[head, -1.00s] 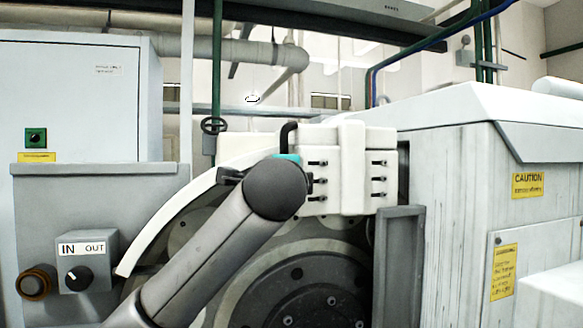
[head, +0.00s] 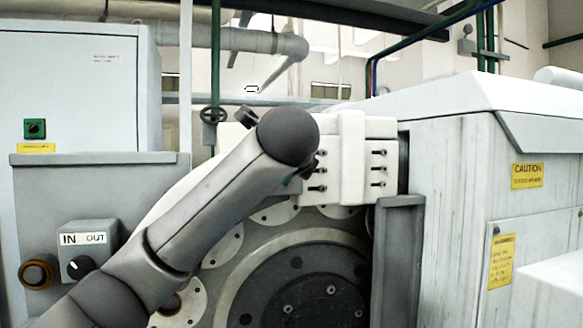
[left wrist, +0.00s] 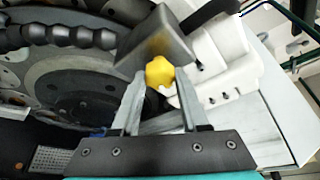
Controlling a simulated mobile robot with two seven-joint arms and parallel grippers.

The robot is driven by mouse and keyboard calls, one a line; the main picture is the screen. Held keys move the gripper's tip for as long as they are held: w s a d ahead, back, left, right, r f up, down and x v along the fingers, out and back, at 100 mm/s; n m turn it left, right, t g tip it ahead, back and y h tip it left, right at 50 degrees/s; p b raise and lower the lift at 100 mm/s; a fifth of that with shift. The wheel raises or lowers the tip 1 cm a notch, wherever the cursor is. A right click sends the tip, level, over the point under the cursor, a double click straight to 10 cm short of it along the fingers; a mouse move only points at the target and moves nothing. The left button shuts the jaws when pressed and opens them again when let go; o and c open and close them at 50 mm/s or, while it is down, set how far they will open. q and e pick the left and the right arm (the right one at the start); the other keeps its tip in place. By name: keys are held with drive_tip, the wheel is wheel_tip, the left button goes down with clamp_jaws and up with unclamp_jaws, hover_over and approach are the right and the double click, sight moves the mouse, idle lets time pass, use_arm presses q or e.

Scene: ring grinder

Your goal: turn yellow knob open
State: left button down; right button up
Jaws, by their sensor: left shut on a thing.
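The yellow knob (left wrist: 159,70) shows in the left wrist view, small and lobed, against a dark grey block (left wrist: 155,38). My left gripper (left wrist: 160,82) has one finger on each side of the knob and is shut on it. In the head view the knob is hidden behind my left arm, whose wrist end is in front of the white housing (head: 352,160) of the ring grinder. My right gripper is in neither view.
The grinder's large dark disc (head: 310,285) lies below my arm. A grey box with an IN/OUT dial (head: 80,267) is at the lower left. A pale cabinet (head: 450,190) with caution labels stands at the right.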

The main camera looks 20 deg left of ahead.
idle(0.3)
use_arm(q)
drive_tip(key=shift+c, duration=2.1)
unclamp_jaws()
drive_tip(key=b+v, duration=0.6)
drive_tip(key=v, duration=0.9)
drive_tip(key=shift+s, duration=0.15)
drive_tip(key=shift+d, duration=0.1)
